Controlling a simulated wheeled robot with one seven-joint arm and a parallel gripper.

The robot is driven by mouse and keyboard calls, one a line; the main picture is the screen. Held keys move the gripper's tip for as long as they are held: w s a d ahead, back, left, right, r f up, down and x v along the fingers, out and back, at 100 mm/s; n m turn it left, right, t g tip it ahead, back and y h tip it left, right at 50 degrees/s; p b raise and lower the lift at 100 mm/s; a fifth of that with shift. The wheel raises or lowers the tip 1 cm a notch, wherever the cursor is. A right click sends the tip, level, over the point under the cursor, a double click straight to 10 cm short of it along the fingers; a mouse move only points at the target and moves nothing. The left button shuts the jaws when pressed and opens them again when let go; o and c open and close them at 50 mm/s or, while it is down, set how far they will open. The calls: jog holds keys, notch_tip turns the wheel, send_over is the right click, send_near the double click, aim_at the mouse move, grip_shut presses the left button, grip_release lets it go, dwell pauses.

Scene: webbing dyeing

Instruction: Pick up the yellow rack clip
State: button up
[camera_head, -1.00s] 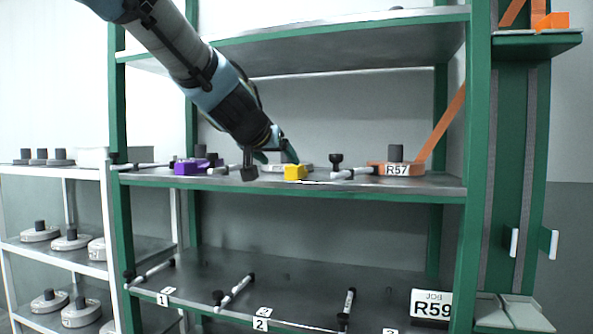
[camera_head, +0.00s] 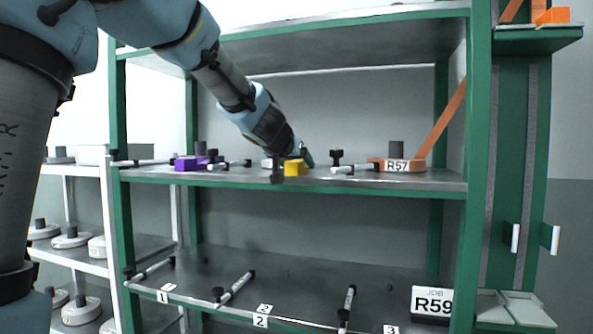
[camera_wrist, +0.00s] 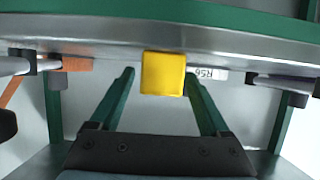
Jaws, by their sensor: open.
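The yellow rack clip (camera_head: 295,169) sits at the front edge of the middle shelf (camera_head: 400,181). My gripper (camera_head: 290,164) is right at it in the head view, with one dark green finger seen just above and behind it. In the wrist view the yellow clip (camera_wrist: 163,73) shows at the fingertip ends, in the gap between the two spread green fingers (camera_wrist: 159,75).
A purple clip (camera_head: 192,164) and an orange holder with an R57 label (camera_head: 397,165) sit on the same shelf. White rods (camera_head: 356,168) stick out toward the front on both sides of the yellow clip. The lower shelf (camera_head: 300,285) has free room between rods.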

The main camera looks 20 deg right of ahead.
grip_shut()
dwell(0.7)
